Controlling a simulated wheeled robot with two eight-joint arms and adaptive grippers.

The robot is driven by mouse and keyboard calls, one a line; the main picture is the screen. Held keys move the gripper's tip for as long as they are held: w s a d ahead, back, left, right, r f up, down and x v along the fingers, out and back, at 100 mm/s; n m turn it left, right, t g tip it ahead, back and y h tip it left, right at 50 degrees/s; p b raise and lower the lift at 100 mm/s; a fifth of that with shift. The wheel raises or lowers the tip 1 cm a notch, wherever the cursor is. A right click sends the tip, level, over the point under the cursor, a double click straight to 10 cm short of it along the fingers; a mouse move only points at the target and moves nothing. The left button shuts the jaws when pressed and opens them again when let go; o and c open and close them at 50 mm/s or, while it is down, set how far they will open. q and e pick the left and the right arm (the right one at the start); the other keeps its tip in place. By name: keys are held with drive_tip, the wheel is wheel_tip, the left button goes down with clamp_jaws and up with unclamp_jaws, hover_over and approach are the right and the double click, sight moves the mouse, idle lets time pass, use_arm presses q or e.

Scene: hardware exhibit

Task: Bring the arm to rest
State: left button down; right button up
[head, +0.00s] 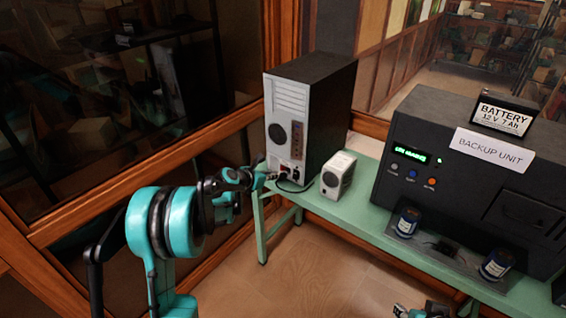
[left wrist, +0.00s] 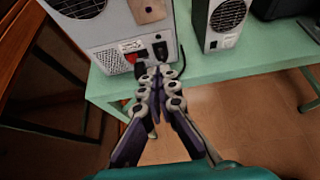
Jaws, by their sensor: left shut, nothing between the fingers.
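My left gripper (head: 264,175) reaches in from the left, near the lower back corner of the white and black computer tower (head: 288,105). In the left wrist view its fingers (left wrist: 158,80) are shut with nothing between them. The fingertips are just in front of the tower's lower panel, close to a black plug (left wrist: 160,50) with a cable; I cannot tell whether they touch. What looks like part of my right gripper (head: 424,311) shows at the bottom edge of the head view, mostly cut off, so its fingers are unclear.
The tower stands on a green bench (head: 375,225). A small white box with a fan grille (head: 338,176) stands beside it. Further right is a black backup unit (head: 450,190) with a battery (head: 505,112) on top and two blue cylinders in front. The floor (head: 300,270) before the bench is open.

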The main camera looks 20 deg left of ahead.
use_arm(q)
drive_tip(key=s+d+r+m+g+y, duration=0.1)
drive_tip(key=s+d+r+m, duration=0.35)
drive_tip(key=s+m, duration=0.4)
drive_tip(key=s+d+r+m+g+y, duration=0.1)
drive_tip(key=s+d+r+m+g, duration=0.1)
drive_tip(key=s+d+r+m, duration=0.45)
drive_tip(key=s+f+m+y, duration=0.1)
drive_tip(key=s+f+m, duration=0.2)
drive_tip(key=s+m, duration=0.5)
drive_tip(key=s+a+f+m+g+y, duration=0.1)
drive_tip(key=s+f+m, duration=0.2)
drive_tip(key=s+m, duration=0.6)
drive_tip(key=s, duration=0.7)
drive_tip(key=shift+s+f, duration=0.3)
drive_tip(key=shift+s, duration=0.1)
